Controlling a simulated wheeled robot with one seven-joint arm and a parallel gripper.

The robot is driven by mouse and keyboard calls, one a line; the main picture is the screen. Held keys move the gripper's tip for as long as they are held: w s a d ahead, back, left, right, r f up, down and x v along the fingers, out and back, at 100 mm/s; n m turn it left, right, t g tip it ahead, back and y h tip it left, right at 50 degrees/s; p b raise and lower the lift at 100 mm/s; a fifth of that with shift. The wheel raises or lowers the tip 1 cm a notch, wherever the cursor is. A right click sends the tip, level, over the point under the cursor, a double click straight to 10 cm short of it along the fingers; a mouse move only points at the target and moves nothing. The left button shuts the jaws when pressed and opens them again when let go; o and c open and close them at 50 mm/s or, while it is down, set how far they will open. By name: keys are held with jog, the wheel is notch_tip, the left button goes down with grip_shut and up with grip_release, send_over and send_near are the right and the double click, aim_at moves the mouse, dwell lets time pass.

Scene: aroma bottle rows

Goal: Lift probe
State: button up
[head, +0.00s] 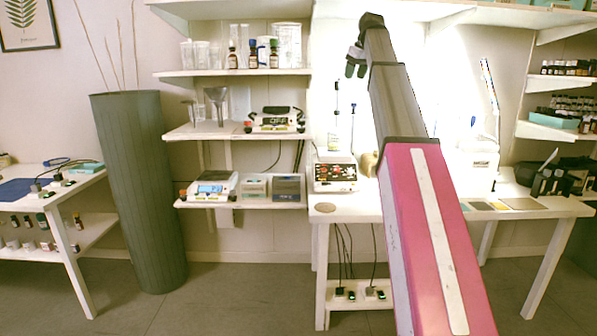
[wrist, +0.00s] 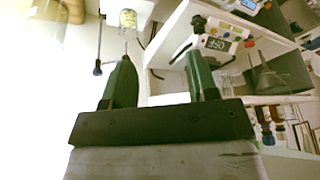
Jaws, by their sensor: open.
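I cannot tell for sure which is the probe. In the wrist view, a thin rod with a black end (wrist: 97,69) shows left of the fingers, and a clear container with something yellow (wrist: 128,19) shows beyond them. My gripper (head: 356,70) is raised above and slightly right of the rods, apart from them. Its two green fingers, also in the wrist view (wrist: 159,58), are open with nothing between them.
Wall shelves to the left carry bottles (head: 253,53), a device marked OFF (head: 277,120) and a scale (head: 211,187). A tall grey-green vase (head: 140,190) stands left. A beige rounded object (head: 369,163) sits right of the device. My arm hides part of the table.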

jog(key=s+f+m+g, duration=0.1)
jog(key=s+f, duration=0.2)
jog(key=f, duration=1)
jog(key=s+a+f+m+h, duration=0.1)
jog(key=s+f, duration=0.1)
jog(key=f, duration=1.2)
jog(key=s+f+m+g, duration=0.1)
jog(key=s+f, duration=0.2)
jog(key=f, duration=1)
jog(key=s+f+m, duration=0.1)
jog(key=s+f, duration=1.2)
jog(key=f, duration=0.2)
jog(key=s+a+f+m+g+h, duration=0.1)
jog(key=s+f+m, duration=0.1)
jog(key=s+f, duration=1.1)
notch_tip(320, 180, down, 3)
jog(key=shift+s+g, duration=0.2)
jog(key=shift+g, duration=0.1)
